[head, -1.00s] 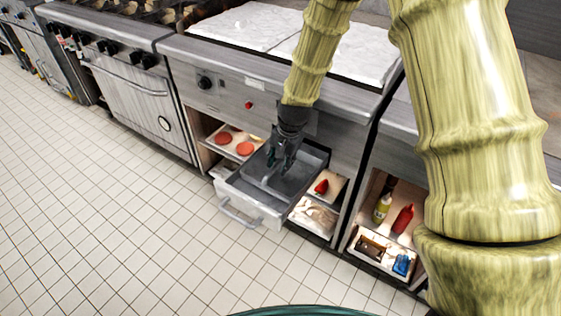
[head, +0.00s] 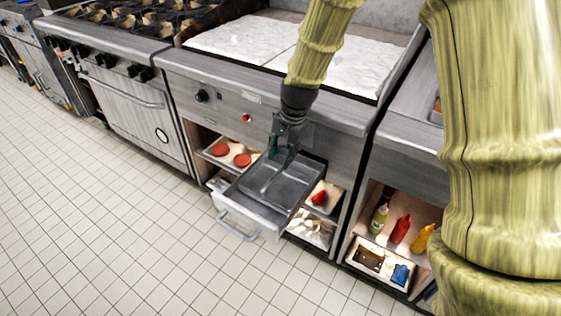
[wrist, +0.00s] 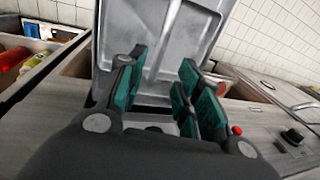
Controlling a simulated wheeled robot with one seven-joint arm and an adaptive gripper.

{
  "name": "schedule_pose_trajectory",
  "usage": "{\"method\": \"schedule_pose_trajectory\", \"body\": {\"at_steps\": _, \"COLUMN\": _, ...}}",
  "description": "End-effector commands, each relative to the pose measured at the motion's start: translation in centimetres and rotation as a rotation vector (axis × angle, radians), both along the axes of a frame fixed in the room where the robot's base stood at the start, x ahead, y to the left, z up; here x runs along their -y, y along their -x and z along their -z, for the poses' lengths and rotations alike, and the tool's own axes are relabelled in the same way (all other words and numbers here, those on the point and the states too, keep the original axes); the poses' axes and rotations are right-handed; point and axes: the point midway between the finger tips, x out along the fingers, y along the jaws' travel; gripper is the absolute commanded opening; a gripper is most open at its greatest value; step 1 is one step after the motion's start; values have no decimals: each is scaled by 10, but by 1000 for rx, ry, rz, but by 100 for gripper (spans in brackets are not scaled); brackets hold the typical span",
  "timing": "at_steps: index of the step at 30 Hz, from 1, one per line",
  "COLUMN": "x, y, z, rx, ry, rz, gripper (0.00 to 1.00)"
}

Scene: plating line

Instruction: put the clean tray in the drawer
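The grey metal tray (head: 286,189) lies inside the pulled-out drawer under the griddle. The drawer's front wall (head: 236,216) and handle face the floor side. In the wrist view the tray (wrist: 185,35) fills the middle beyond my fingers, with a raised rib along it. My gripper (head: 281,155) is over the drawer's back end, close to the cabinet front. In the wrist view my gripper (wrist: 160,85) has its green-padded fingers apart, with a gap and nothing clearly held between them. Whether a fingertip still touches the tray cannot be told.
Open shelves flank the drawer, with red patties (head: 242,159) at left and a red item (head: 319,197) at right. The right cabinet holds a red bottle (head: 400,228), other bottles and a blue item (head: 401,273). The tiled floor (head: 110,230) in front is clear.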

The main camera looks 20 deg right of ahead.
Motion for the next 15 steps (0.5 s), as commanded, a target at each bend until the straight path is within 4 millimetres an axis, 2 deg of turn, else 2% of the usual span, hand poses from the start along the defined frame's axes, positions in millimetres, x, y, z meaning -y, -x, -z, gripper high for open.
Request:
{"method": "schedule_pose_trajectory", "body": {"at_steps": 6, "x": 3, "y": 3, "z": -19, "rx": 1, "ry": 1, "rz": 0, "gripper": 34}}
{"method": "schedule_pose_trajectory", "body": {"at_steps": 15, "x": 3, "y": 4, "z": -23, "rx": -1, "ry": 1, "rz": 0, "gripper": 34}}
